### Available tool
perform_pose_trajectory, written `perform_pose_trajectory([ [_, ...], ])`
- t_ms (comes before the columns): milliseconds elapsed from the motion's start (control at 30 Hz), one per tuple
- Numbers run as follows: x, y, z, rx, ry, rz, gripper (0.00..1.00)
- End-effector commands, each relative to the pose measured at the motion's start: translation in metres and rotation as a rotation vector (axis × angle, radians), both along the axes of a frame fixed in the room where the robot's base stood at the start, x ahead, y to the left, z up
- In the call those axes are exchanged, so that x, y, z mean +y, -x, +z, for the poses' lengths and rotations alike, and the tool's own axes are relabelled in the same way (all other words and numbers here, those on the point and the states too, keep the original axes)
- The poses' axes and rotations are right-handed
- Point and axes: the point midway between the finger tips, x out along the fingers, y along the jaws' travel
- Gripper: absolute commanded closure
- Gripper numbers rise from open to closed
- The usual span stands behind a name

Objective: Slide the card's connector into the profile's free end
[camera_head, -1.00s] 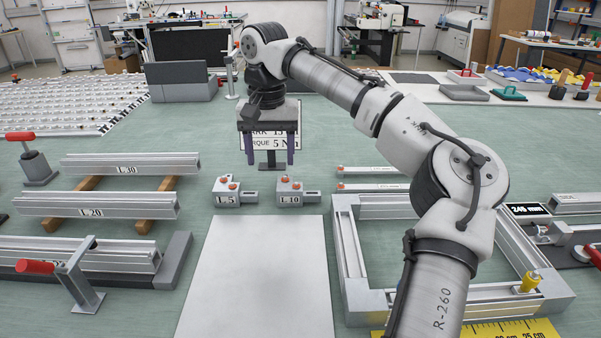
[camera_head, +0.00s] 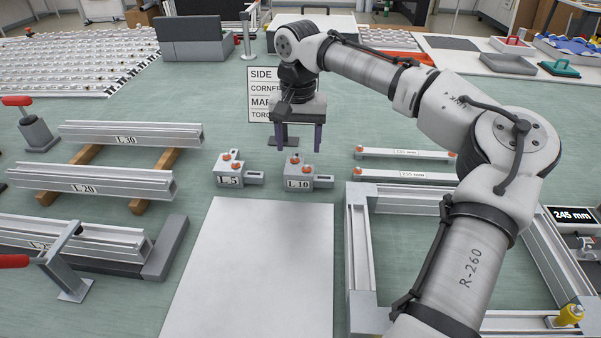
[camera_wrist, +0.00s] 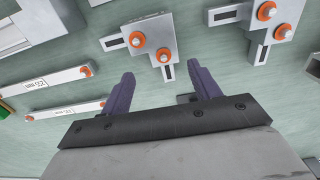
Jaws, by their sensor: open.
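The card (camera_head: 260,105) stands upright behind my gripper. Two grey metal connectors with orange-topped screws stand on the bench: L.5 (camera_head: 229,173) and L.10 (camera_head: 303,172). They also show in the wrist view, L.10 (camera_wrist: 150,45) nearer the fingers and L.5 (camera_wrist: 262,30) to its right. My gripper (camera_head: 299,142) is open and empty, fingers pointing down, just behind and above L.10. In the wrist view the purple fingers (camera_wrist: 162,88) are apart. A profile frame (camera_head: 358,245) lies at right, partly hidden by my arm.
Profiles L.30 (camera_head: 130,134) and L.20 (camera_head: 95,184) lie on wooden bars at left, with another below. Two thin labelled bars (camera_head: 405,154) lie right of the connectors. A pale bare plate (camera_head: 255,260) fills the front middle. A clamp (camera_head: 65,262) stands front left.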

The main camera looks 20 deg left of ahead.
Motion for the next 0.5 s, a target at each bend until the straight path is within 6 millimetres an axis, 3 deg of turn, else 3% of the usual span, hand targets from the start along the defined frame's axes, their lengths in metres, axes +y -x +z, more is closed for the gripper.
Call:
perform_pose_trajectory([
  [167,0.001,0.002,-0.011,0.001,0.001,0.001,0.38],
  [500,0.006,0.006,-0.053,0.000,0.000,0.000,0.38],
])
